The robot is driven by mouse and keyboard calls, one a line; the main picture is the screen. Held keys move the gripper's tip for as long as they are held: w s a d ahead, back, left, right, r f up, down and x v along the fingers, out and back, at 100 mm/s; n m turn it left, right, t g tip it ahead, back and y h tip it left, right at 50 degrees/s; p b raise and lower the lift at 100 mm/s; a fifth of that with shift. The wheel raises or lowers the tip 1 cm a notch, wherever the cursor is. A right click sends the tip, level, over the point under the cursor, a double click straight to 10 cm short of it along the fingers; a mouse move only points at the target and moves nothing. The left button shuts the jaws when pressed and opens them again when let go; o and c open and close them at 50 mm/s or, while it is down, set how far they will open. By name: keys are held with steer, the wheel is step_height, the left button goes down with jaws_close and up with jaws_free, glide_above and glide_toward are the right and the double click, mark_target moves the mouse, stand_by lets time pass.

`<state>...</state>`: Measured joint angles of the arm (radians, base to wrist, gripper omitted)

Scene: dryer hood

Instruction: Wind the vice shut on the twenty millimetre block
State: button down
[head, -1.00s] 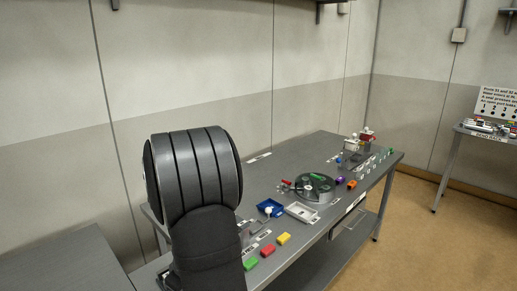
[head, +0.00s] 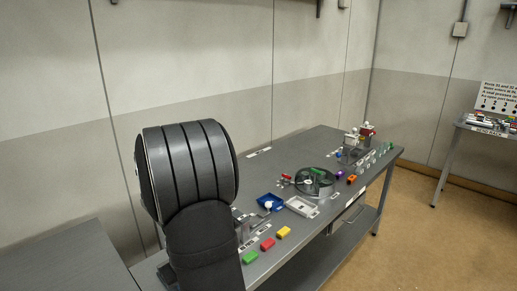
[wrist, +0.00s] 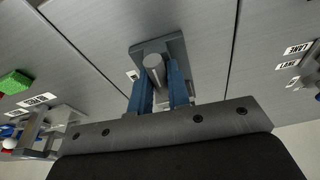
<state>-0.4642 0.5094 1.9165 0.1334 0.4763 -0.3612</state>
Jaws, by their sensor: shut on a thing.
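In the wrist view my gripper (wrist: 159,98) has its two blue fingers shut on a grey cylindrical part (wrist: 153,63). This part stands in front of a grey rectangular plate (wrist: 174,47); I cannot tell for certain whether they belong to the vice. In the head view my dark arm hides the gripper and what it holds. Green (head: 250,257), red (head: 267,244) and yellow (head: 284,232) blocks lie in a row along the bench's near edge. I cannot tell which block is the twenty millimetre one, nor see any vice jaws clearly.
Several small parts stand farther back. In the wrist view, a grey fixture (wrist: 42,137) and a green block (wrist: 14,84) are at left.

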steer(key=shift+s+f+m, duration=0.15)
steer(key=shift+f+m, duration=0.05)
steer(key=shift+m, duration=0.1)
steer(key=shift+m+h, duration=0.3)
steer(key=shift+m, duration=0.8)
steer(key=shift+m+t, duration=0.3)
steer(key=shift+m, duration=0.9)
steer(key=shift+h, duration=0.3)
steer(key=shift+m+h, duration=0.3)
steer(key=shift+m, duration=0.9)
